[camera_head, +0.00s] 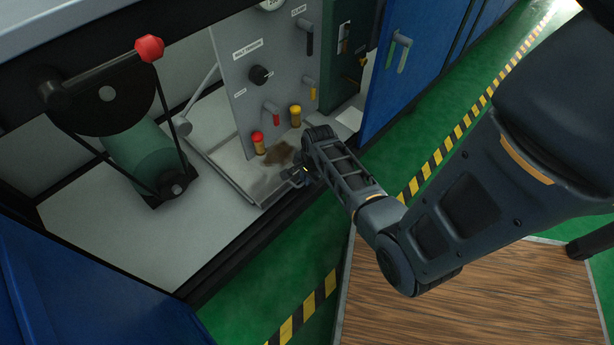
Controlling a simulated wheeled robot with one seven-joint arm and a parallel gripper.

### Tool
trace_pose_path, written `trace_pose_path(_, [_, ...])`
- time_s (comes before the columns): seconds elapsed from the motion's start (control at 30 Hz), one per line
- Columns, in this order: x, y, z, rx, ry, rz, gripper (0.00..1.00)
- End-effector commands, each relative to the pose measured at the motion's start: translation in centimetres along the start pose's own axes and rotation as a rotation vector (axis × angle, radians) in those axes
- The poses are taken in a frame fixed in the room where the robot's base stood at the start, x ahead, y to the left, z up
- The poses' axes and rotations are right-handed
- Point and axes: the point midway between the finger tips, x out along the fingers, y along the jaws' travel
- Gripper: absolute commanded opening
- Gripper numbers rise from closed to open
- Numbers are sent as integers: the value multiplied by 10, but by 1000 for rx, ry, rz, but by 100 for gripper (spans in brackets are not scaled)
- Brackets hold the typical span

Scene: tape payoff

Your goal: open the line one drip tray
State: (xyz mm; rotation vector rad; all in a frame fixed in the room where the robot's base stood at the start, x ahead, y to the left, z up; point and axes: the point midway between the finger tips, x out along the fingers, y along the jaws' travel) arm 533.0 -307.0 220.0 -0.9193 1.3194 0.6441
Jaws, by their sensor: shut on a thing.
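The drip tray (226,178) is a shallow, light grey metal tray low in the machine bay, below the upright control panel. It has a raised rim, and a brown stain (278,154) shows on its floor. My gripper (296,175) is at the tray's front right edge, shut on what looks like its front edge or handle. The fingertips are small and dark here, and the exact part held is hidden by my wrist.
A grey panel (233,78) with knobs and red and yellow fittings rises behind the tray. A green motor (146,158) with a belt and red-knobbed lever stands left. Blue cabinet doors (388,95) flank the bay. Green floor lies in front, with a wooden surface (470,295) nearer.

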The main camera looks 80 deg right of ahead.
Motion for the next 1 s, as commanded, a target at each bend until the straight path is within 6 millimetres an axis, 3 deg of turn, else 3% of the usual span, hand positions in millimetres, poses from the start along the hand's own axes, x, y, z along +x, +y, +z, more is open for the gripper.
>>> trace_pose_path(0.17, [-2, 3, 0, 0, -1, 2, 0])
trace_pose_path(0.37, [-11, 29, 1, 1, -3, 6, 0])
trace_pose_path(0.8, [-38, 159, 1, 2, -2, 9, 0])
trace_pose_path(1.0, [-45, 210, 1, 1, -1, 5, 0])
